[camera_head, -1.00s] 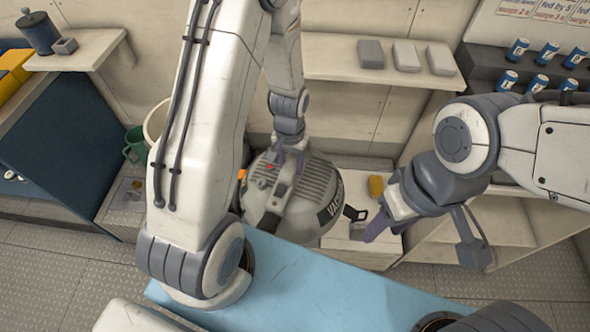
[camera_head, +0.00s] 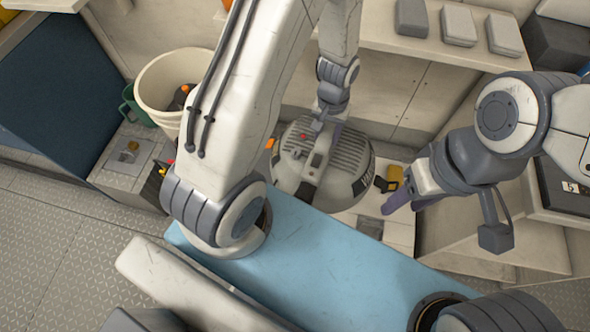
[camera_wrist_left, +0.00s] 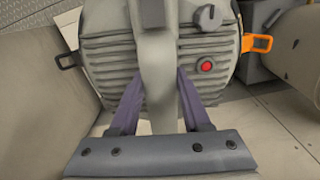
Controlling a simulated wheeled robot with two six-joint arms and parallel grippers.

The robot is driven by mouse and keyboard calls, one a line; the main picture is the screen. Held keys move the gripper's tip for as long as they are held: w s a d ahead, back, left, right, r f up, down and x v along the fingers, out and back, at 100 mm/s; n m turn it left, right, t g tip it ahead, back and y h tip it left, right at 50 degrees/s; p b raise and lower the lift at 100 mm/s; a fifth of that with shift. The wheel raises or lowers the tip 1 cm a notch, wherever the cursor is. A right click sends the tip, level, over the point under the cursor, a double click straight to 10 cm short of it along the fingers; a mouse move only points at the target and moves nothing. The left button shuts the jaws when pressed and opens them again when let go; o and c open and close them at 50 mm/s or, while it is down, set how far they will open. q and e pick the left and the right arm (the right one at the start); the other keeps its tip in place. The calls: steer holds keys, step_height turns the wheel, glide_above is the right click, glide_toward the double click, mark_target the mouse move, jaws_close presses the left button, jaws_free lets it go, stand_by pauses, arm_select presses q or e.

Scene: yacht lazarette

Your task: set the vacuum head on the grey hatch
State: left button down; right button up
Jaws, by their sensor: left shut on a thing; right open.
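The vacuum head (camera_head: 345,165) is a grey ribbed dome with a red button, a dark band with lettering and side latches. My left gripper (camera_head: 322,140) is shut on its top handle. In the left wrist view, the purple fingers (camera_wrist_left: 160,105) sit either side of the grey handle, above the vacuum head (camera_wrist_left: 105,60). I cannot tell whether the head touches what is below it. A grey panel with a small brass fitting, apparently the grey hatch (camera_head: 121,169), lies on the low ledge at the left. My right gripper (camera_head: 408,195) is open and empty, right of the head.
A cream bucket (camera_head: 150,95) with dark contents and a green mug (camera_head: 130,103) stand near the panel. A blue surface (camera_head: 320,255) lies in front. A yellow object (camera_head: 395,175) sits right of the head. Several grey blocks (camera_head: 458,25) lie on the shelf above.

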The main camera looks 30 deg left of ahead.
mark_target(333, 161)
arm_select(q)
steer(key=shift+n, duration=0.9)
steer(key=d+f+b, duration=0.1)
steer(key=f+b, duration=0.2)
steer(key=d+f+b, duration=0.1)
steer(key=f+b, duration=0.2)
steer(key=f, duration=0.1)
steer(key=d+f+b, duration=0.1)
steer(key=f+b, duration=0.2)
steer(key=f, duration=0.1)
steer(key=shift+d+f+b, duration=0.15)
steer(key=shift+d+b, duration=0.1)
steer(key=shift+b, duration=0.1)
steer(key=shift+w+f, duration=0.1)
steer(key=shift+f, duration=0.05)
steer(key=w+a+f, duration=0.2)
steer(key=w, duration=0.1)
steer(key=w+a+f+b, duration=0.1)
steer(key=w+a+f, duration=0.1)
steer(key=w, duration=0.1)
steer(key=w+a+f+b, duration=0.1)
steer(key=w+a+f, duration=0.1)
steer(key=w+a, duration=0.1)
steer(key=shift+f, duration=0.35)
steer(key=shift+f+b, duration=0.65)
steer(key=shift+f, duration=1.45)
steer(key=shift+c, duration=1.8)
jaws_free()
steer(key=shift+s+f, duration=0.1)
